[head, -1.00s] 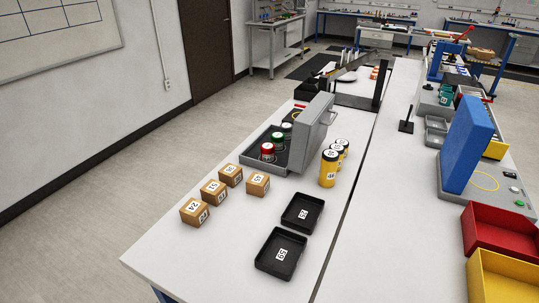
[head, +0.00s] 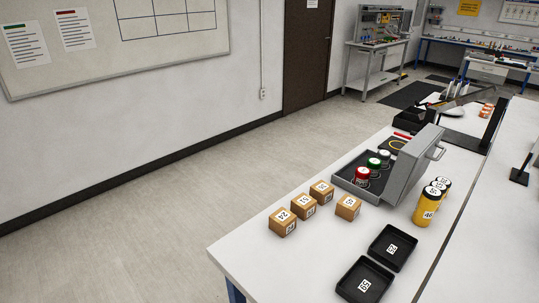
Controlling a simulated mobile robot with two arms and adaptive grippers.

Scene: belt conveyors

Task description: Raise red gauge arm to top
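No red gauge arm can be made out for certain in the head view. A small red bar (head: 402,135) shows behind the grey panel box, too small to identify. Neither of my grippers is in view.
A white table holds several numbered wooden blocks (head: 304,205), black trays (head: 392,247), yellow cylinders (head: 424,209) and a grey box with an upright handled panel (head: 416,163). A black stand (head: 489,126) rises behind. The floor (head: 150,210) at left is clear.

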